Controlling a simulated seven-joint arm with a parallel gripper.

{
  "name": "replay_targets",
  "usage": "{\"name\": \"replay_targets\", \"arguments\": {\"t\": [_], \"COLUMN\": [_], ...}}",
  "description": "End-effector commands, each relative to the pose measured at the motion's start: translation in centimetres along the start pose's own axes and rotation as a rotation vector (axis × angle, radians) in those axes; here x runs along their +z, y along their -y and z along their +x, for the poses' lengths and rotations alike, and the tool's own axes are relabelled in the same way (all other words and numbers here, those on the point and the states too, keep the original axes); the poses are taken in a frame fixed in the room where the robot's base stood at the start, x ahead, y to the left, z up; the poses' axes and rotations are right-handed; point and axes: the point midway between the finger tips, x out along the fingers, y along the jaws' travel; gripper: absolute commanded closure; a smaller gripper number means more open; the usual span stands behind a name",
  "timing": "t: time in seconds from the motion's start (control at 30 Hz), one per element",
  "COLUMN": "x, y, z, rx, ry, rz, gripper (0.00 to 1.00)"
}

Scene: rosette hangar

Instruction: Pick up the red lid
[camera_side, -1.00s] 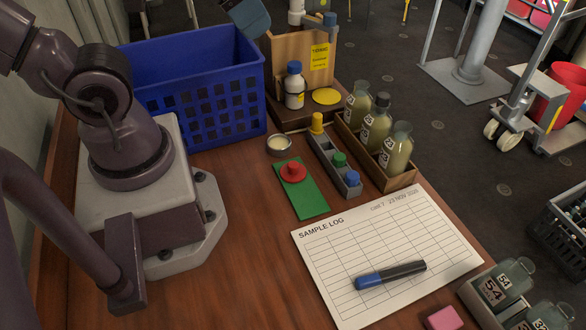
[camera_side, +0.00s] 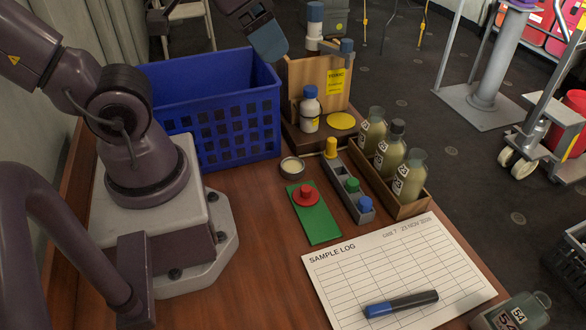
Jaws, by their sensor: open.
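The red lid (camera_side: 306,195) is a small round disc with a raised knob. It lies on a flat green plate (camera_side: 316,222) on the wooden table, near the middle of the side view. My gripper (camera_side: 269,41) shows only in part at the top edge, as a blue-grey end on a dark purple link. It is open and high above the back right corner of the blue crate, well apart from the lid. Its fingertips are not clearly told apart. Nothing shows in its grip.
The blue crate (camera_side: 237,131) stands behind the lid. A small round tin (camera_side: 292,167) sits behind the plate. The sample log (camera_side: 345,285) lies in front.

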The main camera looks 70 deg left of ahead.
Motion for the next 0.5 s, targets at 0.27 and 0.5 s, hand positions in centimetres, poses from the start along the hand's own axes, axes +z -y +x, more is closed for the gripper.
{"name": "replay_targets", "arguments": {"t": [0.27, 0.5], "x": [0.0, 0.7], "y": [0.0, 1.9], "z": [0.0, 2.6], "rx": [0.0, -0.07], "ry": [0.0, 0.135], "rz": [0.0, -0.074], "gripper": [0.45, 0.45]}}
